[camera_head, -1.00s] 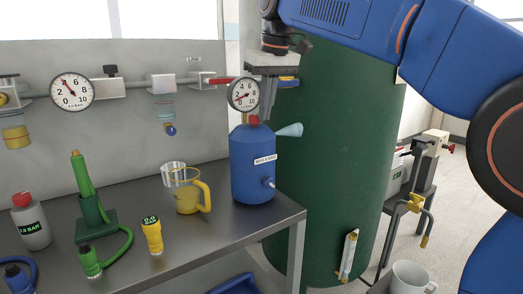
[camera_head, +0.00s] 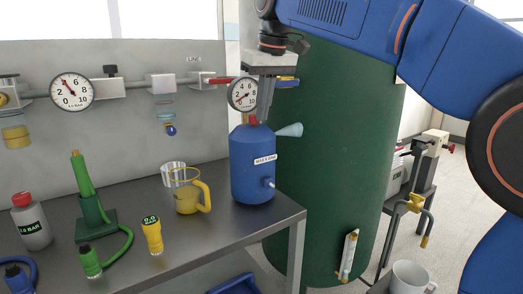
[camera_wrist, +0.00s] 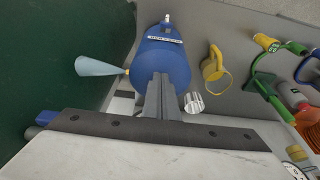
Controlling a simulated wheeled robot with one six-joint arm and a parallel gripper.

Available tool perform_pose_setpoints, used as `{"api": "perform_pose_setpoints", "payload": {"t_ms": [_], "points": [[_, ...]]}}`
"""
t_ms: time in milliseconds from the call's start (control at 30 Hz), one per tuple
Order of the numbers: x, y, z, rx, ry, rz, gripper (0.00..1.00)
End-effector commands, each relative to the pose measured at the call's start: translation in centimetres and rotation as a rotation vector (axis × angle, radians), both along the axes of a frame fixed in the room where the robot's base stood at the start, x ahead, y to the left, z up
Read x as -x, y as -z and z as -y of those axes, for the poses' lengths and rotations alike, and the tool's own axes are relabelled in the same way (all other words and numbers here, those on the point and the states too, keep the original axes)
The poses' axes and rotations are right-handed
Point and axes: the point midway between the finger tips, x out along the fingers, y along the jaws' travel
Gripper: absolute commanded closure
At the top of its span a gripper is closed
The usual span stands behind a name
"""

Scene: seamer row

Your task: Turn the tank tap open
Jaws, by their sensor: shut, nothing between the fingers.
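The blue tank (camera_head: 253,165) stands on the bench's right end, with a label, a small pale fitting (camera_head: 269,183) low on its front and a light-blue cone (camera_head: 289,130) at its upper right. I cannot tell for sure which fitting is the tank tap. A large dark green tank (camera_head: 335,165) stands behind to the right. My gripper (camera_head: 263,118) is shut and empty, pointing down just above the blue tank's top. In the wrist view, my gripper's fingers (camera_wrist: 161,88) are together in front of the blue tank (camera_wrist: 165,55); whether they touch it is unclear.
A dial gauge (camera_head: 242,94) and a wall pipe with a red lever (camera_head: 222,80) are close to my gripper. A yellow jug (camera_head: 190,197) stands left of the blue tank. A yellow-handled tap (camera_head: 414,203) is at the right, above a white mug (camera_head: 409,277).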

Motion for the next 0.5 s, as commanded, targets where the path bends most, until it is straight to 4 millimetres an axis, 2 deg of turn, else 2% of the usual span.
{"api": "perform_pose_setpoints", "payload": {"t_ms": [200,500], "points": [[0.31,0.0,-0.44,0.0,-0.001,0.0,1.0],[0.77,-0.01,-0.08,0.0,-0.001,0.0,1.0]]}}
